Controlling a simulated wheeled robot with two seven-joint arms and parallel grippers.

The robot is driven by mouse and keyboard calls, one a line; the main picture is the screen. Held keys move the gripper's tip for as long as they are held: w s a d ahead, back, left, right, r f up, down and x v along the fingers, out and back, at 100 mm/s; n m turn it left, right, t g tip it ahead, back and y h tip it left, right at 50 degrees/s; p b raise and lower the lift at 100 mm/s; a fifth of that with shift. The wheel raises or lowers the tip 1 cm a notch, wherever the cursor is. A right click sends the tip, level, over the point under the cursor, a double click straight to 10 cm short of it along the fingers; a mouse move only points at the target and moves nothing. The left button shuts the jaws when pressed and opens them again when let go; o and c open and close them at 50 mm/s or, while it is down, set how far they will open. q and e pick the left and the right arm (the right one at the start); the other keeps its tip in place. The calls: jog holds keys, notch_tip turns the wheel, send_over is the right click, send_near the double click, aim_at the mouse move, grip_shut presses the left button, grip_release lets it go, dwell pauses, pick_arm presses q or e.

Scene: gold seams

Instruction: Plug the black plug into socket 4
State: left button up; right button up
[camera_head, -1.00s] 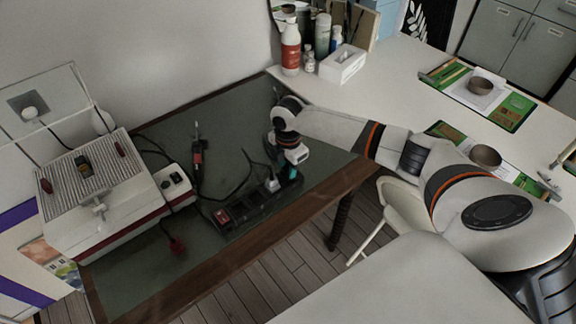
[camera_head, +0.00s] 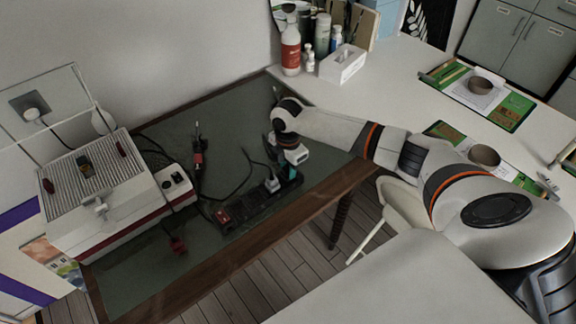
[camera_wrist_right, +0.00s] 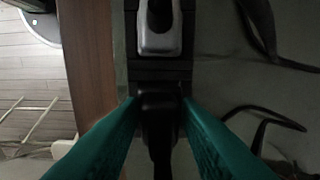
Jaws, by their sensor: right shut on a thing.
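My right gripper (camera_head: 292,178) is over the right end of the dark power strip (camera_head: 240,212) on the green-topped table. In the right wrist view its two teal fingers (camera_wrist_right: 160,106) are shut on the black plug (camera_wrist_right: 160,97), whose dark cord runs down between them. The plug lies against the strip, in line with it; I cannot tell whether its pins are in a socket or which socket number it is. A pale grey plug (camera_head: 272,184) sits in the strip next to the gripper; it also shows in the wrist view (camera_wrist_right: 160,30). My left gripper is not in view.
A ribbed-top machine (camera_head: 110,190) stands at the left. A tool with a red grip (camera_head: 198,155) and loose black cables lie behind the strip. The wooden table edge (camera_head: 260,238) runs close in front.

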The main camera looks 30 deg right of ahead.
jog(key=shift+f, duration=0.5)
jog(key=o, duration=1)
jog(key=shift+o, duration=0.2)
notch_tip(320, 180, up, 12)
jog(key=shift+b, duration=0.4)
